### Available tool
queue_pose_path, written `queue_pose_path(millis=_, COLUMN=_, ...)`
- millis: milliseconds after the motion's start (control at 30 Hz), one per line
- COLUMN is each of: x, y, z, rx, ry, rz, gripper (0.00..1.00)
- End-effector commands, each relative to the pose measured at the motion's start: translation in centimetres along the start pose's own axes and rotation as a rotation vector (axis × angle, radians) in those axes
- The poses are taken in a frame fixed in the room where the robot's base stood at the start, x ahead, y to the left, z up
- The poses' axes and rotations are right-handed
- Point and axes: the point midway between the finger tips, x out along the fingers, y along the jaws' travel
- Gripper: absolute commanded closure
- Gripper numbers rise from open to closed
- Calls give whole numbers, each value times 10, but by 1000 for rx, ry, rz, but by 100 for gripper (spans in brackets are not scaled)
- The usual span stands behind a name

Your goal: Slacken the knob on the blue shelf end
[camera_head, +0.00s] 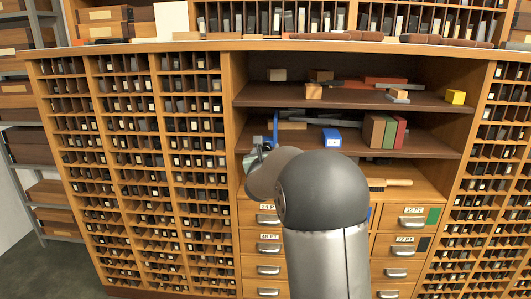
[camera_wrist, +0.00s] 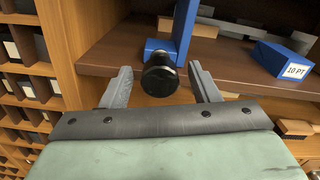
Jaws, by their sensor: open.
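The blue shelf end (camera_wrist: 186,28) stands upright on the shelf in the wrist view, with a short blue foot to its left. Its round black knob (camera_wrist: 160,78) faces the wrist camera at the shelf's front edge. My gripper (camera_wrist: 159,68) is open, with one grey finger on each side of the knob. Gaps show between the knob and both fingers; I cannot tell how far the fingertips reach along it. In the head view the blue shelf end (camera_head: 276,128) is a thin blue upright, and my gripper (camera_head: 257,148) is partly hidden behind my arm.
A blue box labelled 10 PT (camera_wrist: 285,60) lies to the right on the same shelf (camera_wrist: 225,82). Wooden type compartments (camera_wrist: 30,60) stand close on the left. Upright red, green and brown blocks (camera_head: 384,131) stand farther right. A brush (camera_head: 388,183) lies below.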

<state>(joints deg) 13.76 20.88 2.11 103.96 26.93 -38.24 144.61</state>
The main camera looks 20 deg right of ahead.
Motion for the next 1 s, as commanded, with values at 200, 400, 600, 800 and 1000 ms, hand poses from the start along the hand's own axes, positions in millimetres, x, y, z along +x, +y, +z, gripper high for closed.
queue_pose_path(millis=200, x=1, y=0, z=0, rx=0, ry=1, rz=0, gripper=45)
queue_pose_path(millis=400, x=1, y=0, z=0, rx=0, ry=1, rz=0, gripper=89)
queue_pose_path(millis=600, x=1, y=0, z=0, rx=-4, ry=0, rz=0, gripper=89)
queue_pose_path(millis=800, x=0, y=1, z=-2, rx=-50, ry=0, rz=1, gripper=89)
queue_pose_path(millis=1000, x=0, y=1, z=-3, rx=-168, ry=-1, rz=0, gripper=89)
